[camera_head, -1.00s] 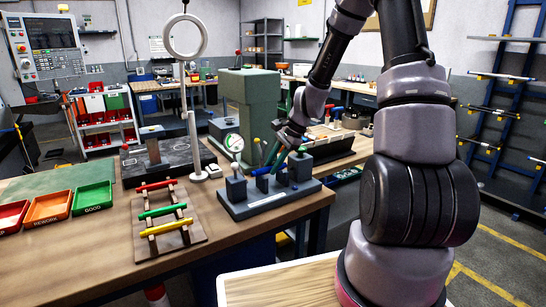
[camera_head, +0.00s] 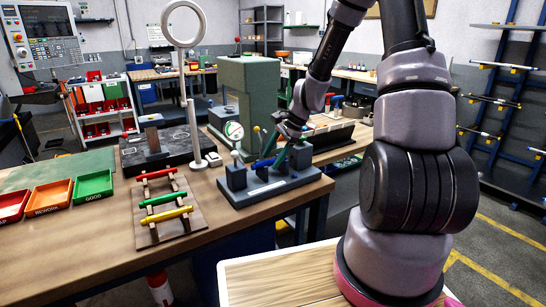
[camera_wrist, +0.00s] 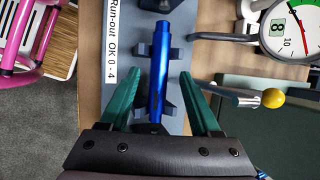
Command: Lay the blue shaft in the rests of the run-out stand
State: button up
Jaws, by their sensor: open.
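The blue shaft (camera_head: 263,163) lies lengthwise over the run-out stand (camera_head: 262,194). My gripper (camera_wrist: 158,78) is open, with a green finger on each side of the shaft and gaps between. In the head view my gripper (camera_head: 277,153) is low over the stand's right part.
The dial gauge (camera_head: 234,131) and a yellow-knobbed lever (camera_wrist: 272,98) stand close by the shaft. A wooden rack (camera_head: 161,232) with red, green and yellow shafts is left of the stand. Red, orange and green trays (camera_head: 93,187) lie farther left.

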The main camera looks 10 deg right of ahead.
jog(key=v, duration=1)
jog(key=shift+r, duration=0.35)
jog(key=shift+d, duration=0.15)
jog(key=s+r+n+t+h, duration=0.3)
jog(key=s+r+n, duration=0.6)
jog(key=s+r, duration=1.1)
jog(key=shift+s+r+t, duration=0.3)
jog(key=shift+r+t, duration=0.1)
jog(key=shift+t, duration=0.8)
jog(key=shift+a, duration=0.2)
jog(key=shift+c, duration=0.4)
